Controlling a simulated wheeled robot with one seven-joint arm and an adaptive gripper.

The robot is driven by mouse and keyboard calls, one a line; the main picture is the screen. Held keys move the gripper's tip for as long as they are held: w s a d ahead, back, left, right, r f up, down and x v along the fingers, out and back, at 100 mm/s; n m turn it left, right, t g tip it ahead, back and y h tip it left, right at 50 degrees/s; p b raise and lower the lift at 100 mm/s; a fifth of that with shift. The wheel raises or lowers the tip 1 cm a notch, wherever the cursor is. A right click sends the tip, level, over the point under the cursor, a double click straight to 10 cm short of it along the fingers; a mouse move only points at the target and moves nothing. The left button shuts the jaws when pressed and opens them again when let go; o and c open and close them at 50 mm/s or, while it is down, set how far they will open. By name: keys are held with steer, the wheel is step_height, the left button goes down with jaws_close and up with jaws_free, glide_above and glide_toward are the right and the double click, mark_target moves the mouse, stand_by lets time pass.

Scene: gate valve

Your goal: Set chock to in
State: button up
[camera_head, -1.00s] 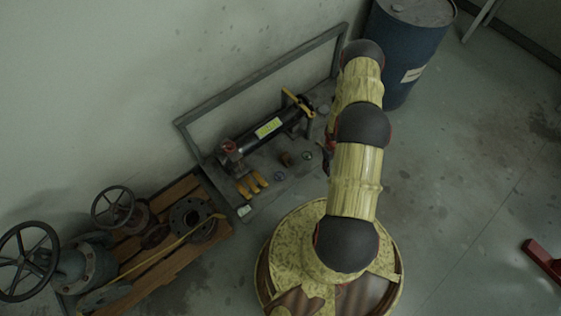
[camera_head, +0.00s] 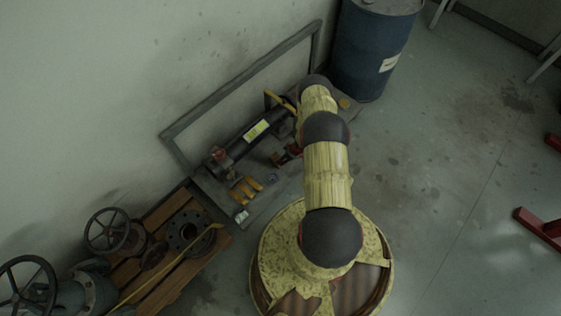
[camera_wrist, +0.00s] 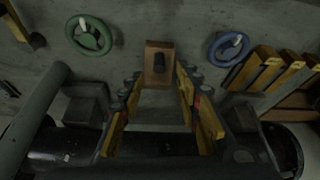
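My gripper (camera_wrist: 158,88) is open. Its two yellow-padded fingers are spread left and right, with the block just beyond and between the tips. I cannot tell whether they touch it. In the head view, the block is not clearly visible near my arm, and my gripper is mostly hidden. A black cylinder (camera_head: 238,138) with a yellow label lies on the bench; it also crosses the bottom of the wrist view (camera_wrist: 60,150).
Several yellow pieces (camera_head: 246,188) lie at the bench's near edge. A grey frame (camera_head: 245,75) stands behind. A blue drum (camera_head: 368,55) and a pallet with valves (camera_head: 170,255) flank the bench.

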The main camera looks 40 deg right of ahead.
steer(key=shift+b+x, duration=0.75)
steer(key=shift+x, duration=1.45)
steer(key=c, duration=0.8)
jaws_close()
